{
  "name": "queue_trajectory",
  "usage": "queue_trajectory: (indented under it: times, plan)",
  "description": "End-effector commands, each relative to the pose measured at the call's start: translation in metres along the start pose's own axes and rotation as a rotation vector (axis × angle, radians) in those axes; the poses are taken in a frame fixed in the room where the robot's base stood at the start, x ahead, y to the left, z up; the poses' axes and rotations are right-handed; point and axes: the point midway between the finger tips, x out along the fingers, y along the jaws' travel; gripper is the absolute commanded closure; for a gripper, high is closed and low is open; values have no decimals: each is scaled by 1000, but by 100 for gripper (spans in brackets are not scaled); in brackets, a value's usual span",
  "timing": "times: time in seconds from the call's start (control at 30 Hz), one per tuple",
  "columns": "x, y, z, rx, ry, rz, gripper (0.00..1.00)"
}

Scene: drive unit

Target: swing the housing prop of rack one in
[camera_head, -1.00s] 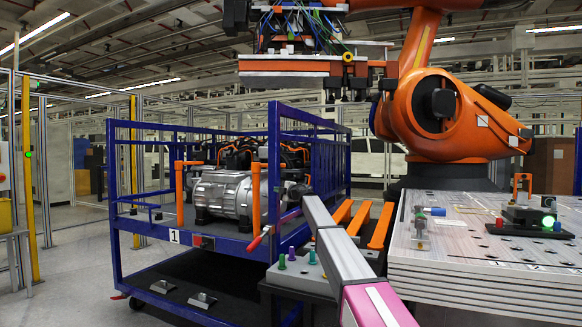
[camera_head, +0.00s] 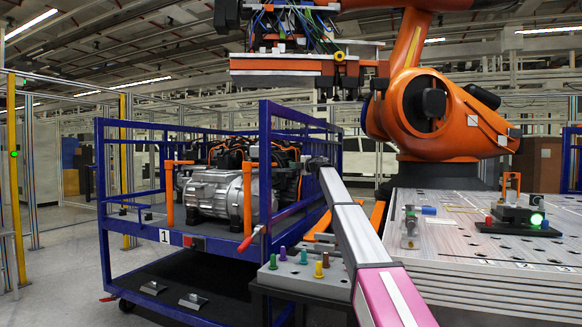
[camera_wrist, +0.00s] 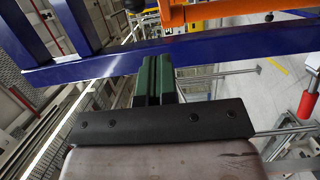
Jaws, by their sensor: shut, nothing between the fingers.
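Rack one is a blue wheeled rack (camera_head: 187,240) with a "1" plate, left of centre in the head view. Two orange posts stand at its front, a left one (camera_head: 169,200) and a right one (camera_head: 247,205), before a grey metal housing (camera_head: 213,192). Which part is the housing prop I cannot tell for sure. My gripper (camera_head: 318,162) is at the rack's right side in the head view, its fingers too small to read. In the wrist view my green fingers (camera_wrist: 152,75) are together and empty, close to a blue rail (camera_wrist: 120,62). An orange bar (camera_wrist: 210,12) lies beyond it.
A red-handled lever (camera_head: 250,239) sticks out at the rack's front right. A bench with coloured pegs (camera_head: 305,256) and a slotted metal table (camera_head: 450,235) stand to the right. A large orange robot (camera_head: 430,110) stands behind. Floor is open at the left.

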Motion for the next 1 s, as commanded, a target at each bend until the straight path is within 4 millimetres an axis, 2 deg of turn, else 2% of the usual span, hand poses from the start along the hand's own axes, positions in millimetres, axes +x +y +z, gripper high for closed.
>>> queue_trajectory:
  times: [0.53, 0.7, 1.0]
  plan:
    - [96, 1, 5, 0, -1, 0, 100]
    - [111, 1, 24, -1, -1, 1, 100]
    - [116, 0, 29, -1, -1, 1, 100]
